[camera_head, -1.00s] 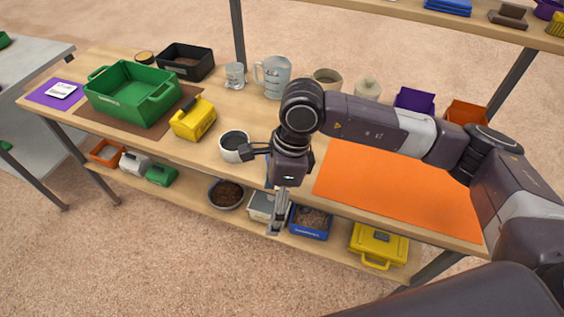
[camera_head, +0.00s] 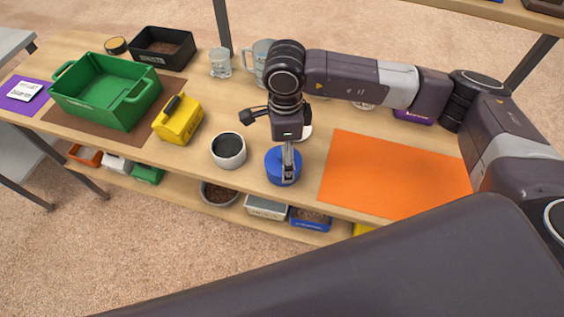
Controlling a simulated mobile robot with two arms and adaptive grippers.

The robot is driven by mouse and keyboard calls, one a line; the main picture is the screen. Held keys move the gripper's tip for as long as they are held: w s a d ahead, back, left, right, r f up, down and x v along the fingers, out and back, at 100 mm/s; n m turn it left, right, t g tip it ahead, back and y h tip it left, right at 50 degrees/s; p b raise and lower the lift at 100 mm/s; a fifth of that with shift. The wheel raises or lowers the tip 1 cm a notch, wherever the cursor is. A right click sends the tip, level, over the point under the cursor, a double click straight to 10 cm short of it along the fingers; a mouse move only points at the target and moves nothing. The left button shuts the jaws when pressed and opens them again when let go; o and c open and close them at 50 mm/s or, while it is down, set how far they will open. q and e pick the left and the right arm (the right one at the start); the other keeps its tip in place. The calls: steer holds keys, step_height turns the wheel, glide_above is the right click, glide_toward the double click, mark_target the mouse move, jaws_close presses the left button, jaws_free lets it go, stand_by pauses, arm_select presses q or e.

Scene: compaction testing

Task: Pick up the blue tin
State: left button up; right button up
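The blue tin (camera_head: 273,170) stands upright on the wooden table near its front edge, between a white cup with a dark inside (camera_head: 228,151) and an orange mat (camera_head: 385,175). My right gripper (camera_head: 268,147), whose arm comes in from the right, is over the tin with its fingers spread. One finger points left toward the cup; the other hangs down in front of the tin and hides part of its top. I cannot tell whether that finger touches the tin. My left gripper is not in view.
To the left are a yellow container (camera_head: 179,121), a green crate (camera_head: 70,95) on a brown mat and a black bin (camera_head: 164,47). Clear jugs (camera_head: 220,64) stand behind. A lower shelf holds several bins. The orange mat is bare.

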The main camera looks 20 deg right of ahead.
step_height(320, 180, down, 4)
steer(key=shift+a+r+p, duration=0.1)
steer(key=shift+r+p, duration=0.15)
steer(key=shift+p, duration=0.8)
steer(key=shift+w+f, duration=0.25)
steer(key=shift+f, duration=0.55)
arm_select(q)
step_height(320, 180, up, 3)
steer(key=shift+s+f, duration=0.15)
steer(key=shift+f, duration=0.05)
arm_select(e)
steer(key=c, duration=1.5)
steer(key=shift+r, duration=0.1)
steer(key=shift+r, duration=0.55)
arm_select(q)
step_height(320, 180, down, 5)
steer(key=b, duration=0.5)
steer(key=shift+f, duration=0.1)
arm_select(e)
step_height(320, 180, up, 19)
steer(key=shift+f, duration=0.1)
